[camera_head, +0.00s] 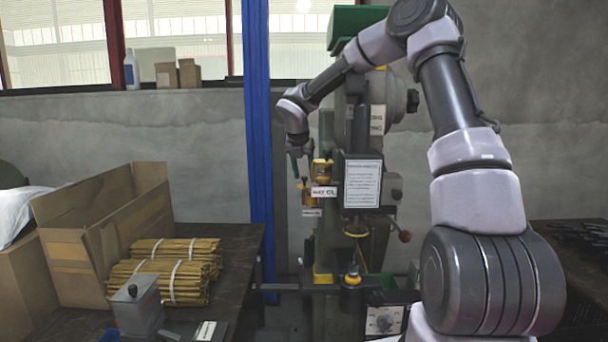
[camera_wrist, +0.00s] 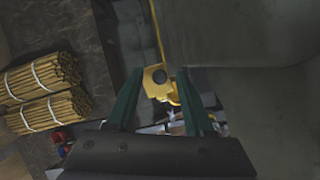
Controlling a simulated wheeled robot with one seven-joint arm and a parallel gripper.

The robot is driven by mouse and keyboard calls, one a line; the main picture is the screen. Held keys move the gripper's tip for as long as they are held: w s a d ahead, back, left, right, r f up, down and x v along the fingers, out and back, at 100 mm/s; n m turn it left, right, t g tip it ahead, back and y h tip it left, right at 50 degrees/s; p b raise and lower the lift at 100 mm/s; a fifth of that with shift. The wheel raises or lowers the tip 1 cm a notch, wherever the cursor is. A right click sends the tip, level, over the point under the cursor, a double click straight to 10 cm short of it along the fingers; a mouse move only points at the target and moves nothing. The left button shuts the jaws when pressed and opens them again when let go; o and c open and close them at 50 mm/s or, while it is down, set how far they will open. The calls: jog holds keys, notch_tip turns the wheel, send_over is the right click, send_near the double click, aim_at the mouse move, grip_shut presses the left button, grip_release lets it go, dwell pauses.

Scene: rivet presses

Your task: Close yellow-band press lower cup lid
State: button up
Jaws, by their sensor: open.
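The green press (camera_head: 355,130) stands in the middle of the head view, with two small yellow cups on its left side. The upper cup (camera_head: 322,170) sits above a white label. The lower cup (camera_head: 308,193) is lower and further left, above a smaller label. Whether its lid is open or shut is too small to tell. My gripper (camera_head: 298,168) points down just above and left of the lower cup. I cannot tell which cup part that is.
A dark table (camera_head: 235,255) at left bears an open cardboard box (camera_head: 105,225), bundles of yellow rods (camera_head: 170,270) and a grey metal box (camera_head: 137,305). A blue post (camera_head: 258,120) stands left of the press. A red-knobbed lever (camera_head: 404,236) sticks out at its right.

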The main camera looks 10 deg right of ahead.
jog(key=shift+f, duration=0.2)
grip_shut()
